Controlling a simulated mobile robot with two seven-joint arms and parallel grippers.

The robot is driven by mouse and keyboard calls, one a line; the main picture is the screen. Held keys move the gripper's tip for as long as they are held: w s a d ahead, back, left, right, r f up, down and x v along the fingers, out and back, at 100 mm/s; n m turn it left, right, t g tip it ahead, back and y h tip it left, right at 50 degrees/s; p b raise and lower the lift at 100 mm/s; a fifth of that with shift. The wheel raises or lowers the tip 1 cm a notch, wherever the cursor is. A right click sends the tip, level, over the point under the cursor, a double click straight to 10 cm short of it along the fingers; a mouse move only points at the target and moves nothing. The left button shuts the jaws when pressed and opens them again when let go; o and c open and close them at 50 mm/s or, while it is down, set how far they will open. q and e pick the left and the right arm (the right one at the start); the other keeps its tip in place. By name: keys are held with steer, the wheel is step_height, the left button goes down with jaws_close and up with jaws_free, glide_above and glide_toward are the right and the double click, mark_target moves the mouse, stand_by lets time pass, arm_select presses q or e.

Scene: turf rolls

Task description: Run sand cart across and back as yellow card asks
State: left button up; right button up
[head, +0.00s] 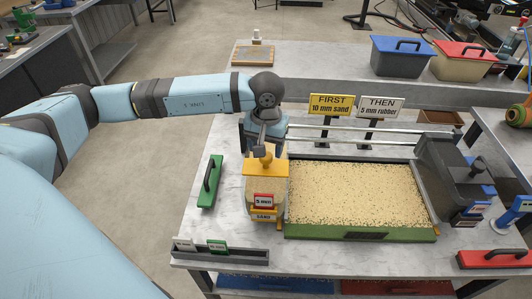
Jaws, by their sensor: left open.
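The sand cart (265,190), a box with a yellow lid and knob, stands at the left end of the turf bed (360,195). My left gripper (265,148) is open, pointing down at the cart's yellow knob; contact is unclear. A dark cart (450,170) stands at the bed's right end. My right gripper is out of view.
Rails (350,138) run behind the bed. A tag rack (220,252) lies at the front left. A green handled block (210,182) lies left of the cart, a red one (494,258) at the right. Lidded blue (400,60) and red (464,64) bins stand behind.

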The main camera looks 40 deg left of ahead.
mark_target(267, 166)
arm_select(q)
steer(key=shift+f, duration=1.8)
steer(key=c, duration=0.7)
jaws_close()
steer(key=shift+w, duration=0.1)
